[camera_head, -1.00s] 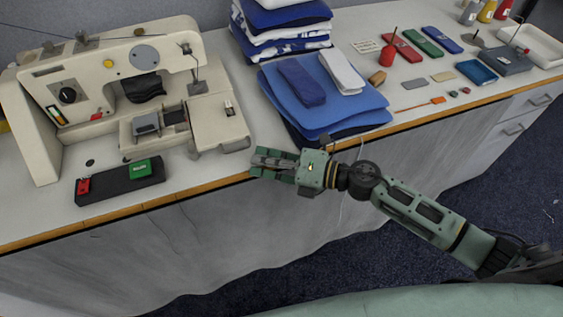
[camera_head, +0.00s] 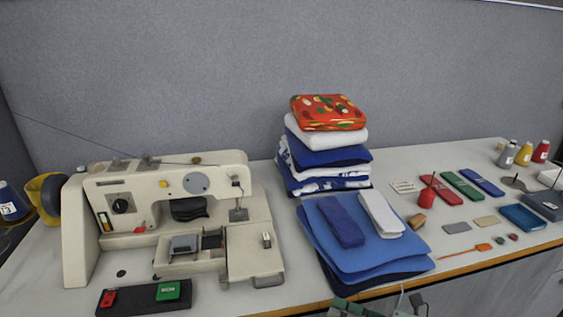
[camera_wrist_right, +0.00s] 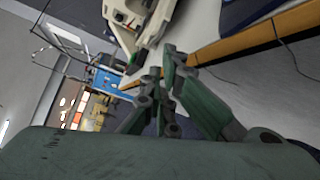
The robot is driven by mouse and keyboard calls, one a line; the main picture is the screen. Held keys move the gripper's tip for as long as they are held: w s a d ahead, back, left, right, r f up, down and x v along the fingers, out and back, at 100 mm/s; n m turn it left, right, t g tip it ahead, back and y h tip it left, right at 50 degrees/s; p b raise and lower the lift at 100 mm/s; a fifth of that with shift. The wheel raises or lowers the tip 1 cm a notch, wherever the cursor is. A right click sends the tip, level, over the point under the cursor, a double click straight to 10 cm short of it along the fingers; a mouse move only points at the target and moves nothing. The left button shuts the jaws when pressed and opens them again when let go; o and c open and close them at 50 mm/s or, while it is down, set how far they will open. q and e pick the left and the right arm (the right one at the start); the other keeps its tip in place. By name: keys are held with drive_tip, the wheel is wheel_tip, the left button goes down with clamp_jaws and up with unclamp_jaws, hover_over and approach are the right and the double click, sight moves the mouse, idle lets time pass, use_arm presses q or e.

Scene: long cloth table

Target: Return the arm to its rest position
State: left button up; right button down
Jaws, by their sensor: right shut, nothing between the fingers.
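My right gripper (camera_wrist_right: 163,82) shows its green fingers in the right wrist view, shut with nothing held. They hang in front of the table's edge, apart from the things on it. In the head view only a small green part of my right arm shows at the bottom edge, below the blue cloths; the rest is cut off. My left gripper is in neither view.
A folded fabric stack (camera_head: 328,155) and blue cloths (camera_head: 375,258) lie mid-table. Small tools and thread spools (camera_head: 507,155) stand at right.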

drive_tip(key=w+d+m+t+h, duration=0.1)
drive_tip(key=d+m+t+h, duration=0.1)
drive_tip(key=m, duration=0.4)
drive_tip(key=w+d+m+t+h, duration=0.2)
drive_tip(key=m+h, duration=0.3)
drive_tip(key=w+d+m+t+h, duration=0.1)
drive_tip(key=d+m+t+h, duration=0.1)
drive_tip(key=m, duration=0.4)
drive_tip(key=shift+w+r+m+h, duration=0.15)
drive_tip(key=shift+r+m+h, duration=0.15)
drive_tip(key=shift+h, duration=0.5)
drive_tip(key=s+d+f+m+g+h, duration=0.2)
drive_tip(key=s+f+m+g+h, duration=0.2)
drive_tip(key=s+f+m+g, duration=0.5)
drive_tip(key=s+a+f+m+g+y, duration=0.1)
drive_tip(key=s+a+f+m+g, duration=0.15)
drive_tip(key=s, duration=0.45)
drive_tip(key=s+a+f+m+g, duration=0.1)
drive_tip(key=s+f+m, duration=0.15)
drive_tip(key=s, duration=0.45)
wheel_tip(320, 180, down, 26)
drive_tip(key=s+p, duration=0.1)
drive_tip(key=s, duration=0.2)
drive_tip(key=s+d+f+g, duration=0.2)
drive_tip(key=s+f, duration=1.1)
drive_tip(key=s, duration=0.2)
drive_tip(key=shift+s+d+p, duration=0.2)
drive_tip(key=shift+d+p, duration=0.15)
drive_tip(key=shift+p, duration=0.1)
